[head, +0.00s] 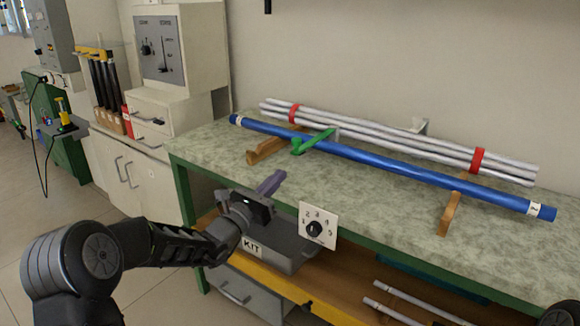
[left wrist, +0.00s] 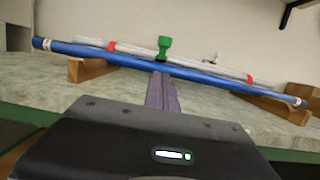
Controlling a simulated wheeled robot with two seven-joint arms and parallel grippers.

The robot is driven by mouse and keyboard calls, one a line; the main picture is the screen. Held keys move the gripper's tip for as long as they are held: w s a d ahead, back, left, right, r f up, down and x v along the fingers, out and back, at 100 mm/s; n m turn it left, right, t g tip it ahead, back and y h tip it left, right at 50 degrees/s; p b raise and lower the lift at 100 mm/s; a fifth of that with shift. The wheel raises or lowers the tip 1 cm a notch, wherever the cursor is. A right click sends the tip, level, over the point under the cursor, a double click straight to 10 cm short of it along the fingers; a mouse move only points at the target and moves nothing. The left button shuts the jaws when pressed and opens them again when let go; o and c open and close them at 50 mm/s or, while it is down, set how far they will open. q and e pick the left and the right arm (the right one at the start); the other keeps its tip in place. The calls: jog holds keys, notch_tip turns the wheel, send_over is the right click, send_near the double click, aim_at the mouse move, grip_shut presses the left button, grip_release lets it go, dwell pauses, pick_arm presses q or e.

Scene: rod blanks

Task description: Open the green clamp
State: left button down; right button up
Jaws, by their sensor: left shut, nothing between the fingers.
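The green clamp (head: 314,141) sits near the left part of the long blue rod (head: 400,171), its green arm lying across the rod. I cannot tell from here how tightly it is closed. In the left wrist view the clamp (left wrist: 164,47) stands up just behind the blue rod (left wrist: 205,77), straight ahead of my fingers. My right gripper is not in view.
White rods with red bands (head: 478,159) lie behind the blue rod. Wooden supports (head: 449,212) hold the rods above the bench top (head: 215,143). A dial plate (head: 318,226) and a grey KIT box (head: 285,259) are near my left gripper. The bench top before the rods is clear.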

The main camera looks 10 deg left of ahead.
pick_arm(q)
jog(key=x, duration=0.6)
jog(key=shift+r, duration=0.1)
